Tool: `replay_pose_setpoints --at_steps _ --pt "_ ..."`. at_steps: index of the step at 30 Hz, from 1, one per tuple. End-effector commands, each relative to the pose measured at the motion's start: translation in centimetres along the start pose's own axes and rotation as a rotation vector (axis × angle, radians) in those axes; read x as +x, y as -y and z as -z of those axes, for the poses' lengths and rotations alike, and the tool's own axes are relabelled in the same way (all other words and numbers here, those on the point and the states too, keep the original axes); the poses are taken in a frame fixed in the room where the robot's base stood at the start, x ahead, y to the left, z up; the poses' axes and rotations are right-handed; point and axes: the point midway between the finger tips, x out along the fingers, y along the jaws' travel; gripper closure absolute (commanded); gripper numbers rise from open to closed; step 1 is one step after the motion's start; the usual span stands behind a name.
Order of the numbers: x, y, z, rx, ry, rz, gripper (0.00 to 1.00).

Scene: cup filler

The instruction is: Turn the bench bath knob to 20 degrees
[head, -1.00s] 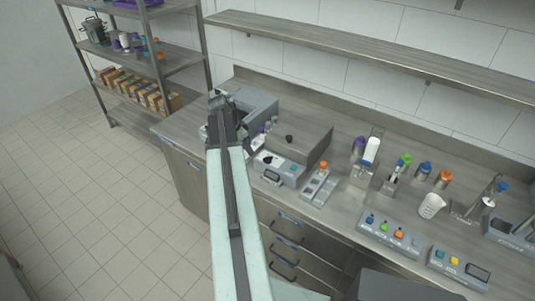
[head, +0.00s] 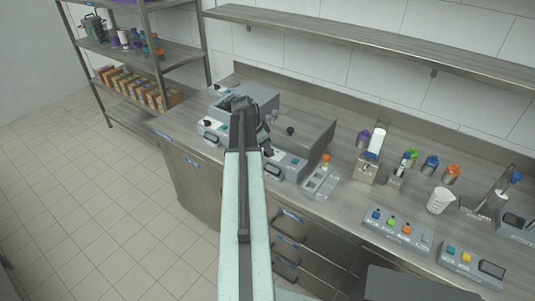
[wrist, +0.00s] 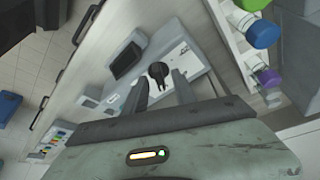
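A black knob (wrist: 158,72) with a pointer-like grip sits on a light grey panel in the wrist view. Dial marks beside it are too small to read. My gripper (wrist: 160,90) is open; its two dark fingers are on either side of the knob's near end in the picture, and I cannot tell whether they touch it. In the head view my gripper (head: 262,135) is over the grey bench equipment at the left, and my arm hides part of it. I cannot tell there which knob is between the fingers.
A grey unit (head: 290,164) with a raised plate stands beside my gripper. A small holder with an orange-topped item (head: 325,160) is to its right. Bottles, a white beaker (head: 440,200) and button consoles (head: 398,228) fill the right bench. A shelf rack (head: 158,70) stands at left.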

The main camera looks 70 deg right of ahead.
Motion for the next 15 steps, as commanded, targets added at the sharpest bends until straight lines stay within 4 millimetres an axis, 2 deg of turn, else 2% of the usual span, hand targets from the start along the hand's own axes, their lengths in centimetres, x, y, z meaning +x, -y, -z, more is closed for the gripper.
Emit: replay_pose_setpoints --at_steps 4,5,6,8,15 --pt "-0.15 -0.02 0.07 0.0 0.0 0.0 0.67" --pt "-0.16 -0.02 0.08 0.0 0.0 0.0 0.73" --pt "-0.16 -0.02 0.08 0.0 0.0 0.0 0.84" --pt "-0.15 -0.03 0.09 0.0 0.0 0.0 1.0" --pt "-0.15 -0.05 0.1 -0.003 0.0 0.001 1.0"
